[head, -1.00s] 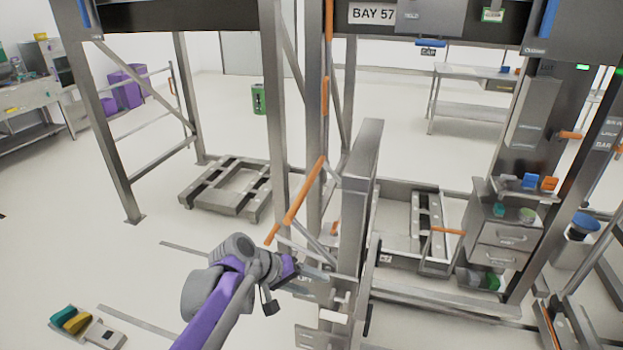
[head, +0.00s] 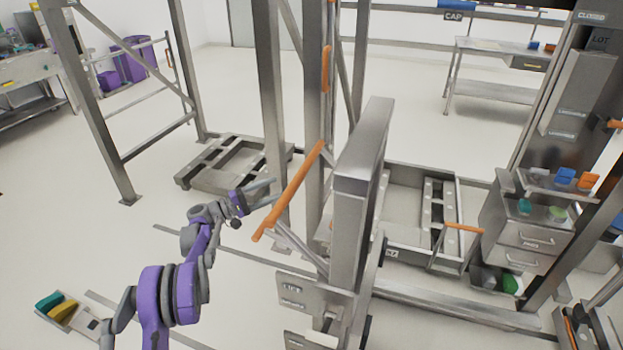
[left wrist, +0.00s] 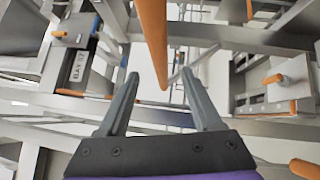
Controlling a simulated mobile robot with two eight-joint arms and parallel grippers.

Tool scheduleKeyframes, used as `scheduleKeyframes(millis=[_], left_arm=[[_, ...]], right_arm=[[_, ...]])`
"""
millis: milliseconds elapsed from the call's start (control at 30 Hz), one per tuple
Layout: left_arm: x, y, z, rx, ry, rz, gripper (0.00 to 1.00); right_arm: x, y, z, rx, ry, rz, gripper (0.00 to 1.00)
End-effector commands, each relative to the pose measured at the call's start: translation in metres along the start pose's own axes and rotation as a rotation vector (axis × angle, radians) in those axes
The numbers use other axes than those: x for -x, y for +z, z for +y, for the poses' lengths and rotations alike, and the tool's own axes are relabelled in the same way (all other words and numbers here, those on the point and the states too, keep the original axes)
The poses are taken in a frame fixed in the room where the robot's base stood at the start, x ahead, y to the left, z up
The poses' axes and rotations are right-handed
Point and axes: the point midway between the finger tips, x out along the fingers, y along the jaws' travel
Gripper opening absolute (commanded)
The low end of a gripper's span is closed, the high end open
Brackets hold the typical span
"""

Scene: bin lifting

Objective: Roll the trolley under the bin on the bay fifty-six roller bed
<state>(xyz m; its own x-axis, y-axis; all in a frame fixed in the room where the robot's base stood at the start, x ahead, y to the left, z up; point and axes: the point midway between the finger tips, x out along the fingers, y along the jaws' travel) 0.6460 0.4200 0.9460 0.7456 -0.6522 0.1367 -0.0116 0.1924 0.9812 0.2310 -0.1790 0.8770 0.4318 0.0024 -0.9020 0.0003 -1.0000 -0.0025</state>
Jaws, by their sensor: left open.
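My left gripper (head: 272,192) is open and empty, just left of a slanted orange handle bar (head: 290,192). In the left wrist view the gripper (left wrist: 160,76) has its fingers spread, with an orange bar (left wrist: 152,35) running between and beyond the tips. No contact is clear. The bar stands by a steel upright unit (head: 362,165) with a slotted panel at its foot; whether this is the trolley I cannot tell. A low steel frame (head: 215,183) lies on the floor to the left. No bin or bay fifty-six label is readable. My right gripper is out of view.
A low steel bed (head: 400,235) with a small orange handle lies right of the upright unit. A drawer cabinet (head: 525,235) with coloured items stands farther right. Steel posts (head: 272,110) rise close behind the gripper. A small tray (head: 62,308) lies at lower left; open floor surrounds it.

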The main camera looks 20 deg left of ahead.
Motion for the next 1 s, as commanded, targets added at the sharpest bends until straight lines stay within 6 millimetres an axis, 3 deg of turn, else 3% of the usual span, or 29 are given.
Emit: scheduleKeyframes(millis=[167, 600, 1000], left_arm=[[-0.02, 0.0, 0.002, 0.001, 0.001, -0.002, 0.67], [-0.096, 0.0, 0.002, 0.0, 0.0, -0.002, 0.67], [-0.108, 0.0, 0.001, 0.0, 0.0, 0.001, 0.67]], right_arm=[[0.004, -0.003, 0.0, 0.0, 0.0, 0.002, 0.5], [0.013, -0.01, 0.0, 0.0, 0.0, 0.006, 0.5], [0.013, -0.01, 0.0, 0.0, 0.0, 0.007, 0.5]])
